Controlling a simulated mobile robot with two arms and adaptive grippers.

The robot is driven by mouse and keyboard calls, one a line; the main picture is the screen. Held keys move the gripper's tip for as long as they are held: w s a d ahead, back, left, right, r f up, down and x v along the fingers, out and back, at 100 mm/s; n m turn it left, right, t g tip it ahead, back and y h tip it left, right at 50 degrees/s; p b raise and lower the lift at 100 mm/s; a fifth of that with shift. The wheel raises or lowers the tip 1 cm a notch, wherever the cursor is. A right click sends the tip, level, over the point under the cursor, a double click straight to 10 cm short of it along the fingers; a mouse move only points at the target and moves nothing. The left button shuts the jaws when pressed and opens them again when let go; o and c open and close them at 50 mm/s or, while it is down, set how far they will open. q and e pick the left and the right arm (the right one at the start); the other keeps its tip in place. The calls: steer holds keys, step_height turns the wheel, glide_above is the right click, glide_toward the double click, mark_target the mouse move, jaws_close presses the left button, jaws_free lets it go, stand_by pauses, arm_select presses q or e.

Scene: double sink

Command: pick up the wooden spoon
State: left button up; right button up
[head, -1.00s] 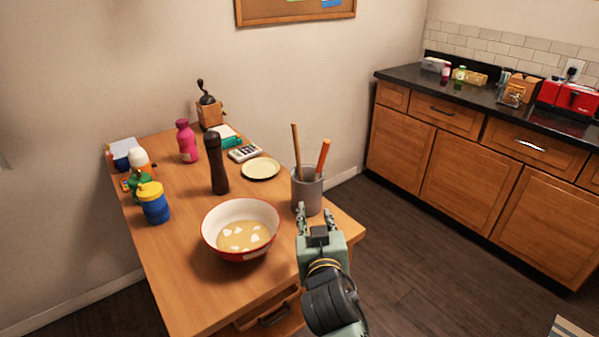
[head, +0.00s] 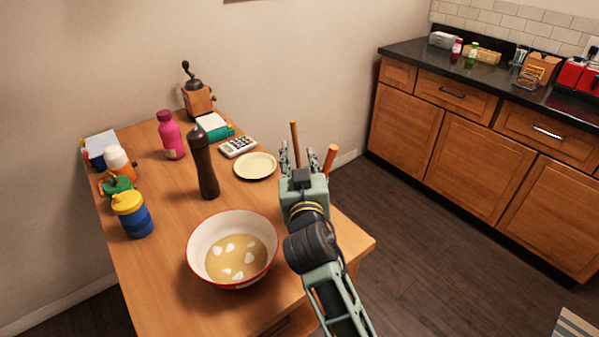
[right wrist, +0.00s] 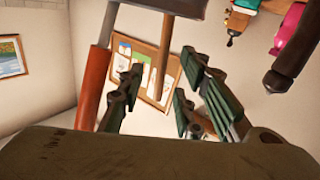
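The thin brown wooden handle (head: 295,140), which looks like the wooden spoon, stands upright. Its lower end is hidden behind my right gripper (head: 298,156). In the right wrist view the wooden handle (right wrist: 167,65) shows between the spread fingers of my right gripper (right wrist: 160,97), with gaps on both sides. The gripper is open and holds nothing. The grey holder (right wrist: 165,5) shows at the top of the right wrist view and is hidden by the gripper in the head view. My left gripper is out of view.
A thicker orange-brown handle (head: 330,160) stands just right of my right gripper. A red-rimmed bowl (head: 268,262) is to the left, with a plate (head: 256,166) and a dark pepper mill (head: 205,165) beyond. The front right table corner (head: 362,243) is bare.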

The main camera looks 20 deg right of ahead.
mark_target(296, 146)
steer(key=shift+w+d+r, duration=0.1)
steer(key=shift+w+r, duration=0.15)
steer(key=shift+w, duration=0.15)
steer(key=shift+r+p+x, duration=0.2)
steer(key=shift+p+x, duration=0.55)
steer(key=shift+x, duration=0.45)
steer(key=shift+w+d+f, duration=0.1)
steer(key=shift+w, duration=0.5)
steer(key=shift+w+f, duration=0.15)
steer(key=shift+w, duration=0.45)
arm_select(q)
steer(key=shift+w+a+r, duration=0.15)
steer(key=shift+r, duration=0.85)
arm_select(e)
jaws_close()
